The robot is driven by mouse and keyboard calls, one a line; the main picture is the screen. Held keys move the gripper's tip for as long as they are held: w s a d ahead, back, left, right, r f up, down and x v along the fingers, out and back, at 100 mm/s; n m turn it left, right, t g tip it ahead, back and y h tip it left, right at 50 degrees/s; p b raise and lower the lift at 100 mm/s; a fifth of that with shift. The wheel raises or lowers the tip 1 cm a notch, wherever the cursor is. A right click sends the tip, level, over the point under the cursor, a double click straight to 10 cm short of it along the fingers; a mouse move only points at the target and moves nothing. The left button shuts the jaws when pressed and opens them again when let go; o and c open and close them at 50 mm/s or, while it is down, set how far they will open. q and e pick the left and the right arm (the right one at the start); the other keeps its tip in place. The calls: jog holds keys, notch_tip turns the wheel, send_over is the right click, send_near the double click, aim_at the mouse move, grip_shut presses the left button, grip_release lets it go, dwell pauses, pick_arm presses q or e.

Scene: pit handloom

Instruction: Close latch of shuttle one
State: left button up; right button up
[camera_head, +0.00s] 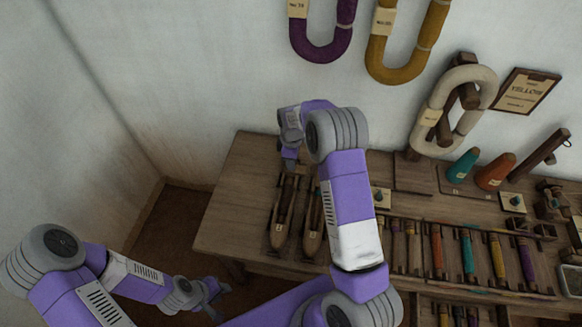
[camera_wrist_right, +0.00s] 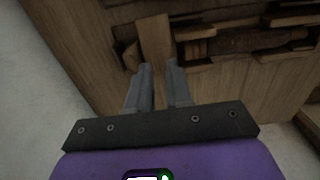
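Two wooden boat-shaped shuttles lie side by side on the table, the left shuttle (camera_head: 280,232) and the right shuttle (camera_head: 312,240). I cannot read which is shuttle one. My right gripper (camera_head: 290,165) is over the far end of the left shuttle. In the right wrist view, its two grey fingers (camera_wrist_right: 160,64) are apart with an empty gap. A pale wooden piece (camera_wrist_right: 155,36), possibly the latch, stands just beyond the fingertips, beside a shuttle's dark slot (camera_wrist_right: 235,42). Contact cannot be told. My left gripper (camera_head: 219,298) is low at the left, apart from the table, fingers spread and empty.
The wooden table (camera_head: 236,215) has bare room left of the shuttles. Several coloured bobbins (camera_head: 467,255) lie in a rack to the right. Teal (camera_head: 463,165) and orange (camera_head: 496,172) cones stand behind. Yarn hanks (camera_head: 408,40) hang on the wall.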

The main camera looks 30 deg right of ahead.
jog(key=shift+f+b, duration=0.35)
jog(key=shift+f, duration=1.25)
jog(key=shift+c, duration=0.5)
grip_shut()
